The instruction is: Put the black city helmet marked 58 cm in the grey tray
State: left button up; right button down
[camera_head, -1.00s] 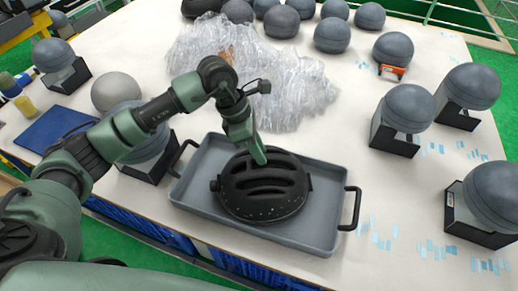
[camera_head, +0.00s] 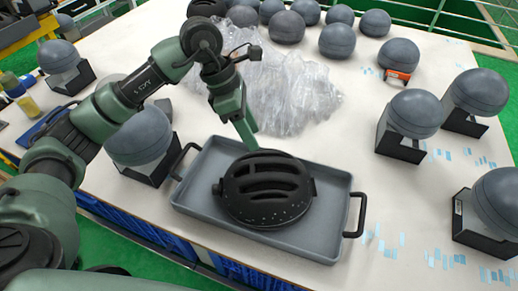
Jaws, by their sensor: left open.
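A black vented helmet (camera_head: 266,190) sits in the grey tray (camera_head: 328,222), dome up, near the tray's middle. No size marking on it is readable from here. The tray has a dark handle at each short end. My left gripper (camera_head: 248,138) is open and empty, just above the helmet's far edge and the tray's far side. It appears clear of the helmet. My right gripper is not in view.
Crumpled clear plastic (camera_head: 285,90) lies behind the tray. Grey headforms on black stands, such as this one (camera_head: 408,115), stand at the right, with several more at the back. Another headform (camera_head: 140,140) stands close left of the tray. Bare table lies right of the plastic.

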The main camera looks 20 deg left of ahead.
pick_arm(q)
jog(key=shift+v, duration=2.1)
